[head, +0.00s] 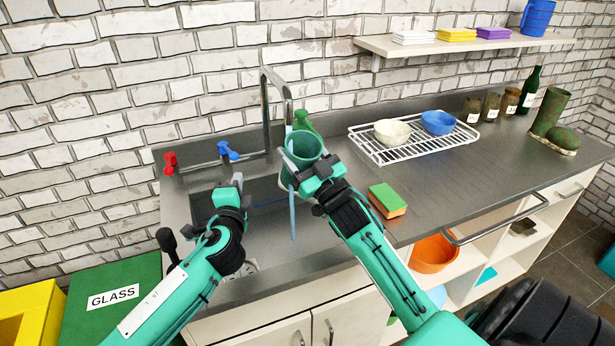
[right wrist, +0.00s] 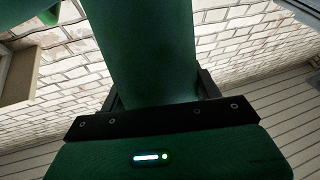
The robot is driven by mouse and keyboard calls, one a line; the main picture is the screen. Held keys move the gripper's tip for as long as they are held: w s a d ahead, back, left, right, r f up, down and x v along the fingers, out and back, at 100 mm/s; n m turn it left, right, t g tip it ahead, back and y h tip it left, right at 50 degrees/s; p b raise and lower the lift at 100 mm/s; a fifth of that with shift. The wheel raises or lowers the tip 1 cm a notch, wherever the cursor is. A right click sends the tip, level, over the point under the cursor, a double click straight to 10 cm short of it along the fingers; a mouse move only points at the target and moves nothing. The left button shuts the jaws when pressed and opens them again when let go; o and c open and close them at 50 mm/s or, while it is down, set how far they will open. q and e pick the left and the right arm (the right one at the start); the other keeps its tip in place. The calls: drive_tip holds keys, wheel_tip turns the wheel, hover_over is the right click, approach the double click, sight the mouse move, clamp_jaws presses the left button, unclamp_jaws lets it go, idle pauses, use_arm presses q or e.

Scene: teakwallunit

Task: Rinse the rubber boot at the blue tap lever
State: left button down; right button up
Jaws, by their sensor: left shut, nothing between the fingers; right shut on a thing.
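The rubber boot (head: 552,125), olive green with brownish patches, stands upright at the counter's right end, apart from both grippers. The blue tap lever (head: 228,151) is behind the sink, left of the spout (head: 267,105). My right gripper (head: 296,168) is shut on a green, round-mouthed hollow thing (head: 304,147) over the sink, close to the spout. Its green wall fills the middle of the right wrist view (right wrist: 155,55); its lower part is hidden. A pale blue strip (head: 293,215) like running water hangs below it. My left gripper (head: 237,181) is shut and empty, below the lever.
A red lever (head: 169,163) is left of the blue one. A green thing (head: 303,120) is partly hidden behind the held one. A sponge (head: 387,200), a rack (head: 385,155) with two bowls, jars (head: 490,106) and a bottle (head: 529,90) occupy the counter. Counter before the boot is clear.

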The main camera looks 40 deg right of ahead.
drive_tip(key=shift+d, duration=0.2)
drive_tip(key=shift+a, duration=0.1)
drive_tip(key=shift+s+a, duration=0.2)
drive_tip(key=shift+a, duration=0.3)
drive_tip(key=shift+d+p, duration=0.15)
drive_tip(key=shift+p, duration=0.15)
drive_tip(key=shift+w+d, duration=0.25)
drive_tip(key=shift+d, duration=0.2)
